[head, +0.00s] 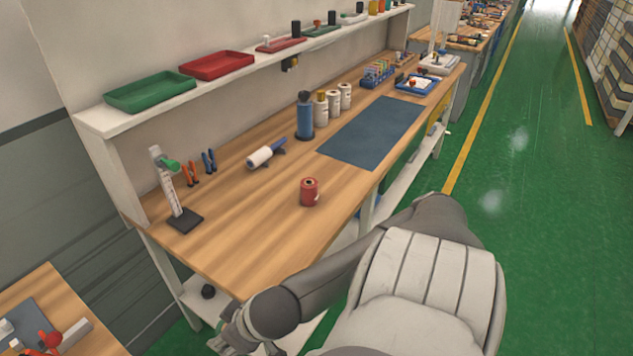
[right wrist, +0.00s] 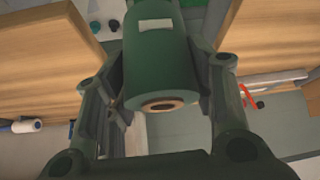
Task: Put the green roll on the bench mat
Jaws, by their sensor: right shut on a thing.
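The green roll (right wrist: 160,62) is in the right wrist view, a dark green cylinder with a pale label and a brown core at its near end. My right gripper (right wrist: 162,75) is shut on it, with a finger on each side. In the head view my right gripper (head: 238,340) is low at the bottom edge, off the front left end of the bench and partly cut off; I cannot make out the roll there. The bench mat (head: 372,132) is a flat blue-grey rectangle, bare, on the wooden bench, up and right of the gripper. My left gripper is not in view.
On the bench (head: 240,225) stand a red roll (head: 310,192), a lying white roll (head: 262,156), a scale stand (head: 170,190), and a blue bottle (head: 305,117) beside white rolls near the mat. A shelf (head: 150,112) with trays runs behind. The bench's front left is clear.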

